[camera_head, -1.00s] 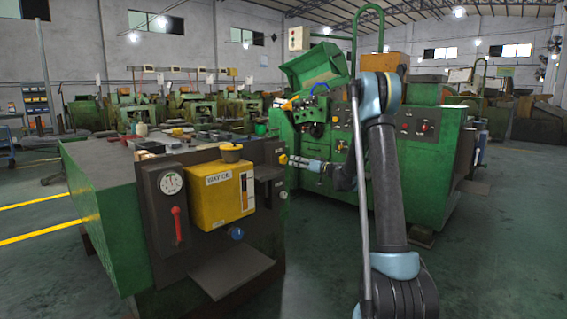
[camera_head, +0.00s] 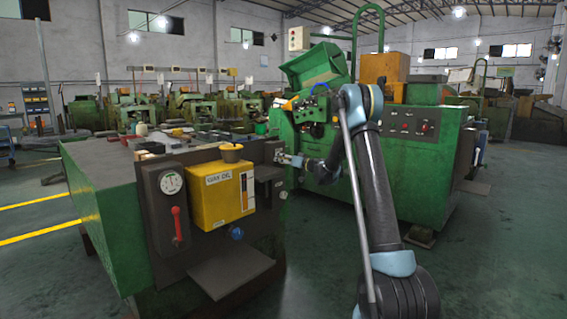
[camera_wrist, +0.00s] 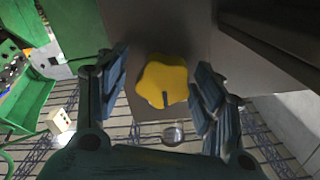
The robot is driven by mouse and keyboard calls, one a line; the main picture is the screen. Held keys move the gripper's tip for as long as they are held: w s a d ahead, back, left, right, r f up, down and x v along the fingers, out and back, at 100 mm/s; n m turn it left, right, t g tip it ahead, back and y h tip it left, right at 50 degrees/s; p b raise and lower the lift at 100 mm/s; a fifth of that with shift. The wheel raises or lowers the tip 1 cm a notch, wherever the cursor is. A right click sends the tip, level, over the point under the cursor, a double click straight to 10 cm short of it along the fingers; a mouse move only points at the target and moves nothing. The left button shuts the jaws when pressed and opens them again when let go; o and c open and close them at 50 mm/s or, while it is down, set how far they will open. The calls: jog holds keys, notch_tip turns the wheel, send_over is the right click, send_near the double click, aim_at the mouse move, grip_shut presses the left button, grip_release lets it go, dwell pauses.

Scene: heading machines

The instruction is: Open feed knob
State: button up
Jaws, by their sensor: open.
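A yellow lobed knob (camera_wrist: 161,80) with a short dark mark near its lower edge sits on a dark grey panel (camera_wrist: 215,45) in the wrist view. My gripper (camera_wrist: 162,75) is open, with one finger to the left of the knob and one to the right. Gaps show between the knob and both fingers, so they do not appear to touch it. In the head view my gripper (camera_head: 285,159) is at the right end of the dark front panel, and the knob is mostly hidden there. Below the knob is a small round glassy part (camera_wrist: 172,133).
A larger green machine (camera_head: 410,170) stands behind my arm. Open floor lies to the right.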

jog(key=shift+c, duration=0.5)
jog(key=c, duration=1)
jog(key=m, duration=0.4)
jog(key=shift+w+d+m, duration=0.15)
jog(key=shift+d+m, duration=0.05)
jog(key=shift+m, duration=0.1)
jog(key=m, duration=0.4)
jog(key=shift+d+f+m, duration=0.1)
jog(key=shift+f+m, duration=0.05)
jog(key=shift+m, duration=0.15)
jog(key=m, duration=0.4)
jog(key=shift+w+f+m, duration=0.1)
jog(key=shift+f+m, duration=0.05)
jog(key=shift+m, duration=0.15)
jog(key=shift+f+m, duration=0.1)
jog(key=shift+m, duration=2)
